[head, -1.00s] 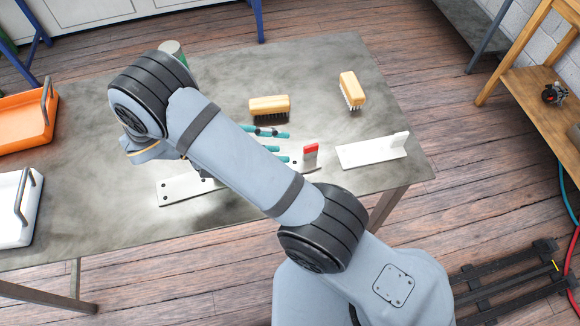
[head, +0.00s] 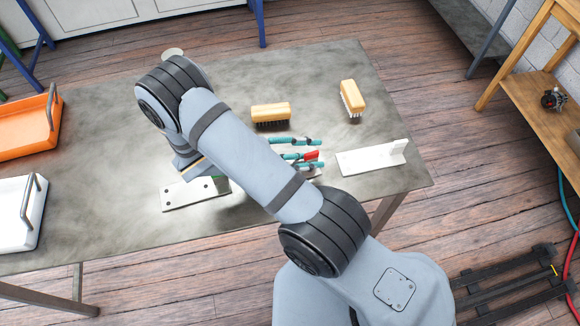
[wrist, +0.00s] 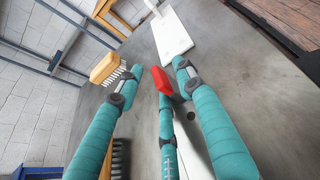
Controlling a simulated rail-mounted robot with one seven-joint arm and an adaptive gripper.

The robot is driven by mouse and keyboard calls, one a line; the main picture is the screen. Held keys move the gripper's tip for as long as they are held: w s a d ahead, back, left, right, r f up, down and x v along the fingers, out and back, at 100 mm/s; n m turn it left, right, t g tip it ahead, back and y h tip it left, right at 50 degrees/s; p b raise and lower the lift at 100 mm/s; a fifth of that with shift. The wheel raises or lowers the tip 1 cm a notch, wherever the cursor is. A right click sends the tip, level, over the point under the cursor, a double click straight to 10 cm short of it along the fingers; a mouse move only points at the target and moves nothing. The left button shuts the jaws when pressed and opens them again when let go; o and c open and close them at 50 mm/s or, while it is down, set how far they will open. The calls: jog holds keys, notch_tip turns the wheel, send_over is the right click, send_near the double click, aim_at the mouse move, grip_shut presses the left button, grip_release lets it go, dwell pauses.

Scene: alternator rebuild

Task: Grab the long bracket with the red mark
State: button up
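The red-marked upright end of a white bracket (head: 310,156) shows among my fingertips in the head view. In the wrist view its red end (wrist: 161,79) lies between the outer fingers, close to the middle finger's tip. A white plate with a hole (wrist: 193,133) runs below it, partly behind the fingers. My gripper (wrist: 158,75) has teal fingers spread apart; I see no grip on the red end. In the head view a white plate with holes (head: 184,195) shows left of my arm; the arm hides whether it joins the red-marked end.
An unmarked white bracket (head: 370,160) lies to the right. Two wooden brushes (head: 271,112) (head: 352,96) stand behind the fingers. An orange tray (head: 28,128) and a white tray (head: 17,228) sit at the left. The table's back middle is clear.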

jog(key=c, duration=0.4)
grip_shut()
dwell(0.8)
